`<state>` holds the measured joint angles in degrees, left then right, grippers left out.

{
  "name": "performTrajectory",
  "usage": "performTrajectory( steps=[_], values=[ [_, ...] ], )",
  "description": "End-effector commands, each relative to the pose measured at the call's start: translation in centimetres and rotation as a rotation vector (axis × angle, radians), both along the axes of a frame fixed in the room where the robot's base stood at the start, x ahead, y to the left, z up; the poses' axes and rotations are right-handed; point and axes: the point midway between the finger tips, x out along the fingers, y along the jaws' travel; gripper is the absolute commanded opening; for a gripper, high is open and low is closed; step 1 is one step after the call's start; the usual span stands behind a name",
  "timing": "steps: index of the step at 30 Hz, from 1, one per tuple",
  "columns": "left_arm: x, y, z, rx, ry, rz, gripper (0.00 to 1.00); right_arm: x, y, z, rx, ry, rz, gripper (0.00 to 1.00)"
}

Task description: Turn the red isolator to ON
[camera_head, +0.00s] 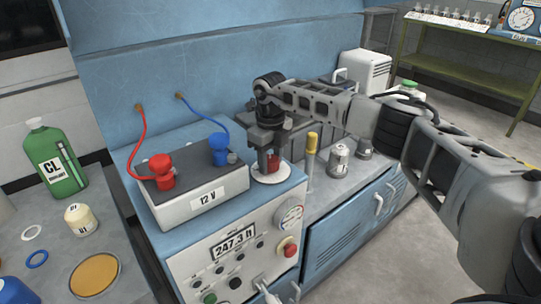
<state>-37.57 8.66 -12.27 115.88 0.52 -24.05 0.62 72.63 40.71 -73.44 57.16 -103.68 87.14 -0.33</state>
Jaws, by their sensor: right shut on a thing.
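The red isolator (273,161) stands on a round white plate (271,178) on top of the blue cabinet, to the right of the 12 V battery box. My right gripper (268,163) points down from above and is shut on the red isolator. The fingers hide part of it. I cannot read any ON or OFF marking on the plate. My left gripper is not in view.
The 12 V battery box (203,196) has red and blue terminals with cables, close left of my right gripper. A yellow-topped post (311,146) and grey cans (339,158) stand to the right. The front panel reads 247.3 ft (233,242). A green coolant bottle (56,165) stands left.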

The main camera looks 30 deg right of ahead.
Motion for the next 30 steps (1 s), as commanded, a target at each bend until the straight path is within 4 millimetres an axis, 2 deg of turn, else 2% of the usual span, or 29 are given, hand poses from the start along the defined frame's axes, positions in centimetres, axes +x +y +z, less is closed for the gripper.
performTrajectory(
  steps=[12,28,29,30],
  values=[
    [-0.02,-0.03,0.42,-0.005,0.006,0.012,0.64,0.12,-0.04,0.22,0.000,-0.005,-0.182,0.19],
    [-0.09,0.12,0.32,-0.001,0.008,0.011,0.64,0.14,-0.07,0.20,0.000,-0.006,-0.208,0.19],
    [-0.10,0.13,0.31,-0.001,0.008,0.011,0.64,0.14,-0.07,0.20,0.000,-0.006,-0.208,0.45],
    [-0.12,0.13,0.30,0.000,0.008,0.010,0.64,0.14,-0.07,0.20,0.001,-0.006,-0.207,0.56]
  ],
)
